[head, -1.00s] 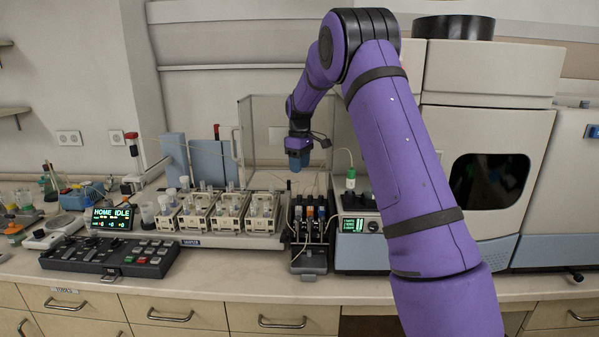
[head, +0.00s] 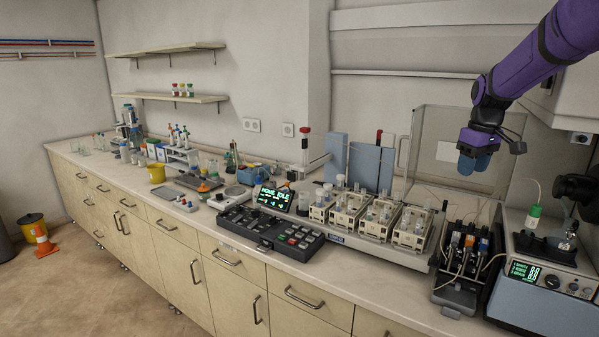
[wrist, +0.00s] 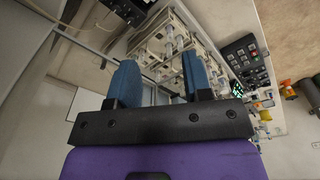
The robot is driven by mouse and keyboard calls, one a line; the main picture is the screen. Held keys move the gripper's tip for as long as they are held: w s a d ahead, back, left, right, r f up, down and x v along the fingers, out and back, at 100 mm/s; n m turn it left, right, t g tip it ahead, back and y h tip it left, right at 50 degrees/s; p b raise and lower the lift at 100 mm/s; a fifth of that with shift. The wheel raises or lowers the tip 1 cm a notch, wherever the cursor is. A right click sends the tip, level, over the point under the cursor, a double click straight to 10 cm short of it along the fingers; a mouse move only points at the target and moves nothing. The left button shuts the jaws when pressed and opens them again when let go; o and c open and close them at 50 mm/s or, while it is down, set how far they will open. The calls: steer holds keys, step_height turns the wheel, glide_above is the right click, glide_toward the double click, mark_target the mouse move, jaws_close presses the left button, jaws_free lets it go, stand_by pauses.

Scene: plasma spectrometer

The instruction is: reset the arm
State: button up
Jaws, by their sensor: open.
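My gripper (head: 474,162) hangs at the right of the head view on my purple arm, with blue fingertips pointing down. It is above the back of the bench, high over the tube racks and the pump block, touching nothing. In the wrist view my gripper (wrist: 156,85) shows its two blue fingers spread apart with nothing between them.
Below stand several cream racks (head: 352,212) with vials, a black pump block (head: 462,262) with tubing, and a unit with a green display (head: 545,275). A clear panel (head: 455,140) stands behind my gripper. A black control panel (head: 270,232) lies left. The floor (head: 90,285) at left is open.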

steer(key=s+a+r+m+t, duration=0.1)
steer(key=s+a+r, duration=0.25)
steer(key=s, duration=0.55)
steer(key=s+a+r+m+t, duration=0.15)
steer(key=s+a, duration=0.25)
steer(key=s, duration=0.5)
steer(key=s+a+r+m, duration=0.1)
steer(key=s+a+r, duration=0.2)
steer(key=s, duration=0.6)
steer(key=s+a+f, duration=0.1)
steer(key=s+f, duration=0.1)
steer(key=s, duration=0.3)
steer(key=s+a+f+t, duration=0.1)
steer(key=s+f, duration=0.1)
steer(key=s, duration=0.3)
steer(key=shift+a+f+m, duration=0.15)
steer(key=shift+a+m, duration=0.15)
steer(key=shift+m, duration=0.15)
steer(key=shift+s+t, duration=0.1)
steer(key=shift+t, duration=0.15)
